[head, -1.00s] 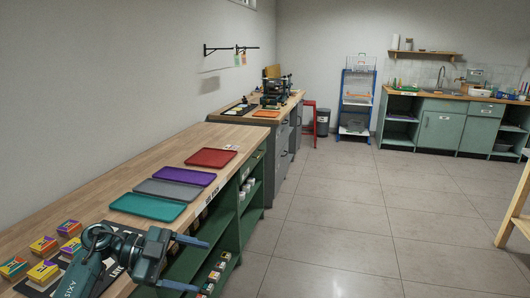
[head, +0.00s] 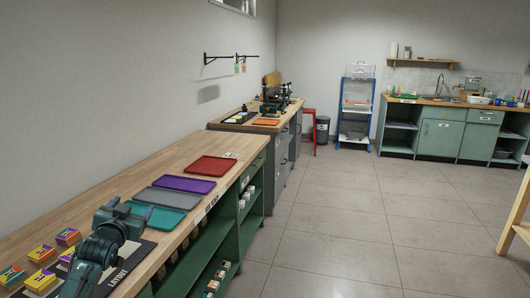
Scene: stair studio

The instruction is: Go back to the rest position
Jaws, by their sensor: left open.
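My left gripper (head: 147,216) is over the near part of the wooden workbench (head: 60,214), at the lower left of the head view. It is open, with nothing seen between its fingers. It is just in front of the teal tray (head: 165,221) and hides part of it. My left arm comes up from the bottom left, over a dark mat marked LAYOUT (head: 120,277). My right gripper is not in view.
A grey tray (head: 165,198), a purple tray (head: 186,184) and a red tray (head: 208,166) lie farther along the bench. Several small colourful boxes (head: 68,236) lie left of my arm. Green shelves (head: 213,240) stand under the bench. The tiled floor (head: 340,225) to the right is clear.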

